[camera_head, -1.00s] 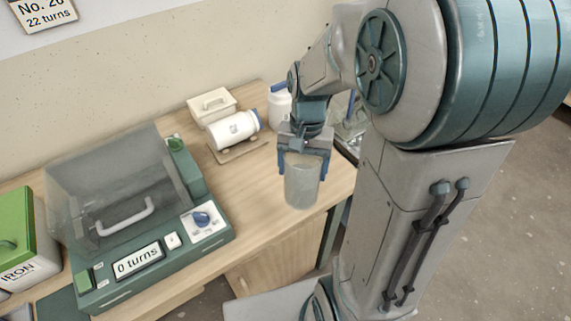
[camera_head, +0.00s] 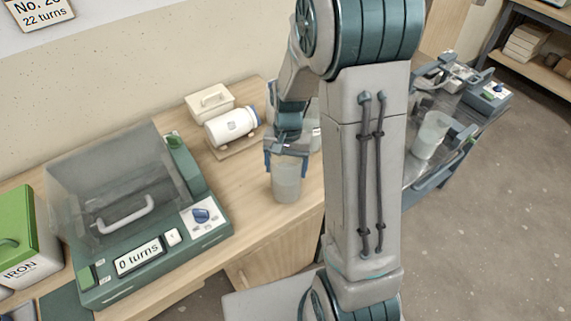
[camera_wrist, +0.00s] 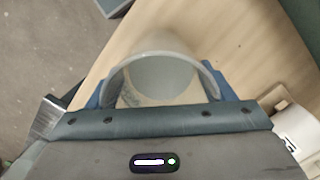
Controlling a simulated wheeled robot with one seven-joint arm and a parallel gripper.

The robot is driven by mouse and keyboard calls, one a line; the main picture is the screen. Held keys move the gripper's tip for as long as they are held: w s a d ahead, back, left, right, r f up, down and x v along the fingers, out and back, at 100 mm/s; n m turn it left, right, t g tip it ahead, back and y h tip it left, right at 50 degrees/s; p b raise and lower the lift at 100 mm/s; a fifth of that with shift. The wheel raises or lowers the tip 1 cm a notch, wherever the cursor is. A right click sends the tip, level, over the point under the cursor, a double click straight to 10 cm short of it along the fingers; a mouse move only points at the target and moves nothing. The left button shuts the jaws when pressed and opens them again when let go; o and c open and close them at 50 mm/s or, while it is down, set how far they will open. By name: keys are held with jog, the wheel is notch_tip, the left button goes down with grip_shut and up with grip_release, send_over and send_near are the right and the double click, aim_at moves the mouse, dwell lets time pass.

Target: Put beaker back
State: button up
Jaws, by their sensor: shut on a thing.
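A translucent grey beaker (camera_head: 286,181) is held upright in my gripper (camera_head: 286,160), over the right part of the wooden table, near its front edge. My gripper is shut on the beaker, with its blue fingers on either side of the upper wall. In the wrist view the beaker (camera_wrist: 162,73) shows from above, with its round rim between the fingers and wood below it. I cannot tell whether its base touches the table.
A green machine (camera_head: 150,250) with a clear cover and a "0 turns" display stands on the left. A white jar (camera_head: 230,127) lies on a wooden rest behind the gripper, beside a lidded white box (camera_head: 210,103). A cart (camera_head: 440,165) holding another clear vessel (camera_head: 430,135) stands right of my arm.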

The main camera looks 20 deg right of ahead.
jog(key=shift+f, duration=0.1)
jog(key=o, duration=1.8)
notch_tip(320, 180, up, 12)
jog(key=w+f, duration=0.1)
jog(key=w, duration=0.1)
jog(key=shift+s+a+r+n+t+h, duration=0.15)
jog(key=shift+s+r+n+t, duration=0.7)
jog(key=shift+s, duration=1.85)
jog(key=shift+s+d+r+n+t+h, duration=0.1)
jog(key=shift+s+r+n+t, duration=0.75)
jog(key=shift+s, duration=1.8)
jog(key=shift+s+a+r+n+t+h, duration=0.15)
jog(key=shift+s+r+n+t, duration=0.7)
jog(key=shift+s, duration=1.85)
